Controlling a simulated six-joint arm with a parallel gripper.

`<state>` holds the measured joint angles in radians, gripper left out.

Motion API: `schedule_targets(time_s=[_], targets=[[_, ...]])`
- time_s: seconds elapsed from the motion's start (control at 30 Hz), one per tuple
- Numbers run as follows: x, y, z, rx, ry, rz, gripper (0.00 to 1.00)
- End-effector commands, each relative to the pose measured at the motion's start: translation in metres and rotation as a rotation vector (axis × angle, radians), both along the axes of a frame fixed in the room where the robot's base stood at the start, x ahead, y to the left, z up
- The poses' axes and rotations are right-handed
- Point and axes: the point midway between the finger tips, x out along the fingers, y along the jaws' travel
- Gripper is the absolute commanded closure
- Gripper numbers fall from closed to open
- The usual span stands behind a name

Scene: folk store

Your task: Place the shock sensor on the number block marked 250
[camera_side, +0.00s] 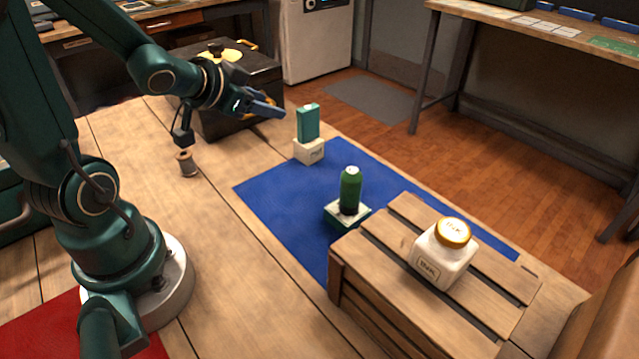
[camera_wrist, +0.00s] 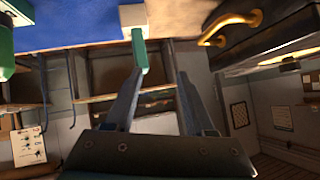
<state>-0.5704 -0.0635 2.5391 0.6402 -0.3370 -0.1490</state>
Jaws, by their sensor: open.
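A teal upright box (camera_side: 308,122) stands on a cream block (camera_side: 310,152) at the blue mat's far edge. A dark green cylinder (camera_side: 350,188) stands on a teal-and-white block (camera_side: 334,215) nearer the crate. I cannot tell which is the shock sensor, and the block markings are too small to read. My gripper (camera_side: 272,108) is open and empty, just left of the teal box. In the wrist view, inverted, the teal box (camera_wrist: 139,50) and cream block (camera_wrist: 133,14) lie beyond my open fingers (camera_wrist: 160,76), close to the left finger. The green cylinder (camera_wrist: 5,48) is at the left edge.
A black toolbox (camera_side: 262,82) with yellow handles stands behind my gripper. A wooden crate (camera_side: 385,312) bears a white jar (camera_side: 440,262) with a gold lid. A thread spool (camera_side: 187,165) stands on the bench. The blue mat (camera_side: 275,193) has bare room left of the blocks.

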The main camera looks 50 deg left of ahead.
Motion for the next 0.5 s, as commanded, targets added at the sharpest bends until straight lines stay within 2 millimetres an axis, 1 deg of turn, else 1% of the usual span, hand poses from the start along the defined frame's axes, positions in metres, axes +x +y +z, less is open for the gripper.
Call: schedule_targets(time_s=[0.03,0.13,0.2,0.27,0.3,0.4,0.5], targets=[[-0.004,-0.008,0.01,0.014,0.02,0.015,0.46],[-0.021,-0.025,0.02,-0.006,0.089,0.058,0.46],[-0.037,-0.043,0.024,-0.043,0.142,0.069,0.46],[-0.053,-0.06,0.027,-0.086,0.188,0.063,0.46],[-0.064,-0.073,0.028,-0.117,0.22,0.051,0.46],[-0.091,-0.102,0.03,-0.19,0.297,0.008,0.46],[-0.114,-0.123,0.031,-0.245,0.359,-0.039,0.46]])
